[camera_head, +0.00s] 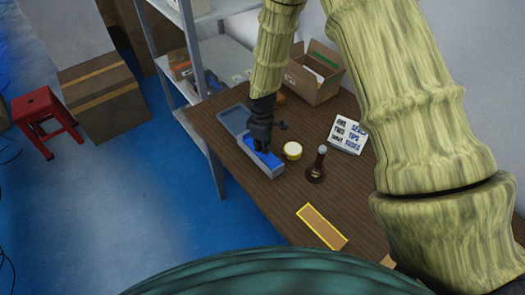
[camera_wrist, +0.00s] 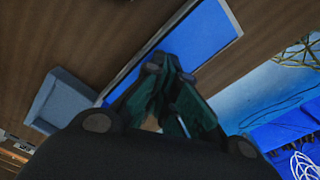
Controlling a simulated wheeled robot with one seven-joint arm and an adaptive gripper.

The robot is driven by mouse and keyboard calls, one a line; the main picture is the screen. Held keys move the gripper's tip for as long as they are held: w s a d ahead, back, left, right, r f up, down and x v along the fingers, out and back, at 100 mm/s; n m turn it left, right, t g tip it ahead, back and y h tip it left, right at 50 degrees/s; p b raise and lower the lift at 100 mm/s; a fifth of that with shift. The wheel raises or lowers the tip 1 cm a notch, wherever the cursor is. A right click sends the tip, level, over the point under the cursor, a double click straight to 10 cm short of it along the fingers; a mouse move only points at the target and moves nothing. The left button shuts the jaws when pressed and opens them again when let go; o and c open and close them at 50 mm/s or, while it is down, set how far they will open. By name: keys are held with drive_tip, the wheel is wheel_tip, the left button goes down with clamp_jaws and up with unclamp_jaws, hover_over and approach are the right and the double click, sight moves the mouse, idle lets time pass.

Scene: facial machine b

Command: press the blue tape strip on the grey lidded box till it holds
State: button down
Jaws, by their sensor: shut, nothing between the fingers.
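The grey lidded box (camera_head: 267,172) stands near the left edge of the brown table. The blue tape strip (camera_head: 271,159) lies along its top, and my gripper hides part of it. In the wrist view the blue strip (camera_wrist: 205,38) runs diagonally, with a pale grey box edge (camera_wrist: 135,62) beside it. My gripper (camera_head: 260,148) points down over the strip, shut and empty. In the wrist view its fingertips (camera_wrist: 168,66) overlap the strip's near part. They are at or just above it; I cannot tell if they touch.
A shallow grey tray (camera_head: 232,119) sits behind the box. To the right are a yellow-lidded jar (camera_head: 293,151), a dark brown bottle (camera_head: 316,168) and a white sign (camera_head: 348,135). An open cardboard box (camera_head: 313,77) stands at the back. A yellow-edged flat piece (camera_head: 321,227) lies in front.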

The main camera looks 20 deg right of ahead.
drive_tip(key=shift+r+p, duration=2.3)
drive_tip(key=shift+r, duration=1.2)
